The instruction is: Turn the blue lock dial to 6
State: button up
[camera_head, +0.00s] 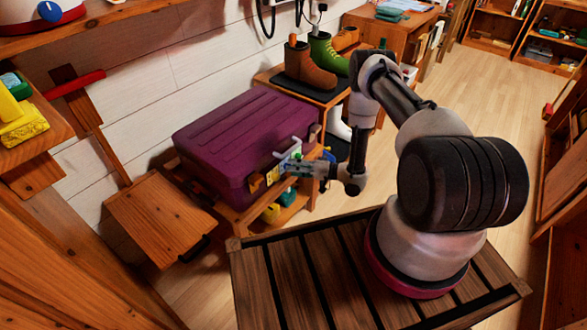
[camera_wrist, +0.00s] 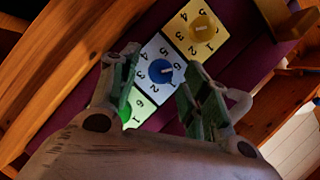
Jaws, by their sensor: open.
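A purple suitcase (camera_head: 235,125) carries the lock dials on its front face. In the wrist view, the blue dial (camera_wrist: 158,70) sits on a white numbered plate between a yellow dial (camera_wrist: 203,29) and a partly hidden green dial (camera_wrist: 125,112). The blue knob's pale mark points right, roughly toward the 6; it is too small to read exactly. My gripper (camera_wrist: 156,72) is open, its two green-padded fingers on either side of the blue dial. Contact cannot be told. In the head view my gripper (camera_head: 293,162) is at the suitcase front and hides the blue dial.
The suitcase rests on a low wooden bench (camera_head: 238,217). Brown boots (camera_head: 312,68) and green boots (camera_head: 328,52) stand behind it. A small wooden stool (camera_head: 160,218) is at the left. Floor (camera_head: 480,85) is open at the back right.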

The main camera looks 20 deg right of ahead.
jog(key=v, duration=1.1)
